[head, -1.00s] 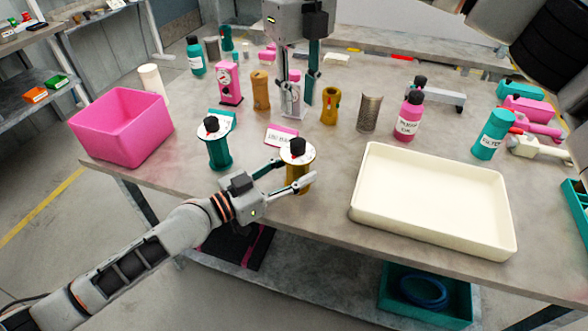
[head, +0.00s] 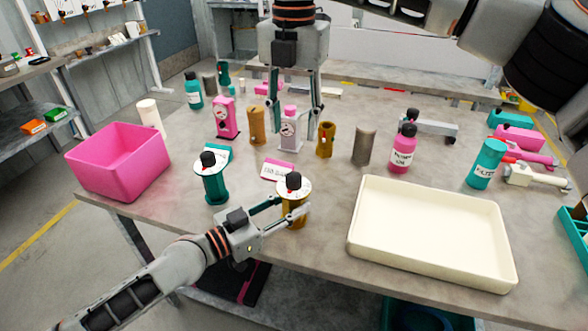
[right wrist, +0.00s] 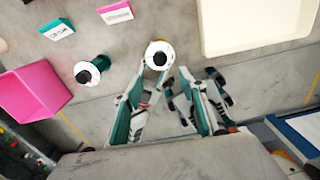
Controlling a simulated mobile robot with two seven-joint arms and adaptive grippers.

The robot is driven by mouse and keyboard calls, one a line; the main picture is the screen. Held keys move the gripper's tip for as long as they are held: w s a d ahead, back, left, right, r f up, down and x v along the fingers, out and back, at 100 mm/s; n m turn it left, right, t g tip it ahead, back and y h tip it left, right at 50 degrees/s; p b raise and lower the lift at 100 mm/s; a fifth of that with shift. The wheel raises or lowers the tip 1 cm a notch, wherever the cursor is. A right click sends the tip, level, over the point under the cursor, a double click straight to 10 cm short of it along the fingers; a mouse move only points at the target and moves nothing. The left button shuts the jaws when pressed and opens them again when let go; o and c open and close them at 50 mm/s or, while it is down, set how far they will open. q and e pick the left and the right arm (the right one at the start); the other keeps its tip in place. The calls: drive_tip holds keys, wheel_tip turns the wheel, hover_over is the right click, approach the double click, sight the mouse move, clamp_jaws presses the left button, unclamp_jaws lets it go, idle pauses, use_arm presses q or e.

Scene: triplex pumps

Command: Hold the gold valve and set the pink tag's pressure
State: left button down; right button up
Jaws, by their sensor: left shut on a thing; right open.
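The gold valve (head: 294,210) stands near the table's front edge, with a white dial and black knob on top. My left gripper (head: 294,207) is shut on its body from the front left. In the right wrist view the valve's dial (right wrist: 158,55) shows from above. The pink tag (head: 277,171) lies just behind the valve; its white face has print too small to read surely. It also shows in the right wrist view (right wrist: 115,13). My right gripper (head: 301,130) points down, open and empty, above the table; in its wrist view the dial appears just beyond and between its fingertips.
A teal valve (head: 213,184) with its teal tag (head: 218,152) stands left of the gold one. A cream tray (head: 432,270) lies right, a pink bin (head: 117,187) left. Behind are a lavender pump (head: 290,138), a gold cup (head: 326,140) and a grey cylinder (head: 363,146).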

sight(294, 175)
wheel_tip(294, 175, down, 12)
drive_tip(key=shift+r+m, duration=0.15)
drive_tip(key=shift+m, duration=0.95)
drive_tip(key=c, duration=1.1)
